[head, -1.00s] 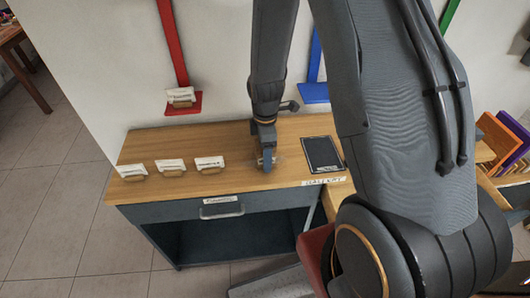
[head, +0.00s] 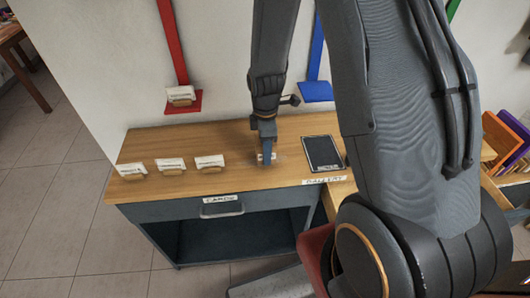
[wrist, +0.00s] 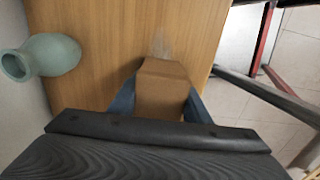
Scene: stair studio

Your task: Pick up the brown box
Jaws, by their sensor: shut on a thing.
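The brown box (wrist: 162,98) sits between the two blue fingers of my gripper (wrist: 160,105) in the wrist view, with one finger against each side. Its near end is hidden behind the dark gripper body. In the head view my gripper (head: 266,158) points down over the wooden top of the cabinet (head: 225,183), left of a dark tablet. The box is mostly hidden there by the fingers. I cannot tell whether it still touches the wood.
A pale green vase (wrist: 50,56) lies left of the box in the wrist view. A dark tablet (head: 323,154) is right of my gripper. Several small card holders (head: 170,167) line the left front. A red shelf (head: 184,103) and blue shelf (head: 316,91) hang behind.

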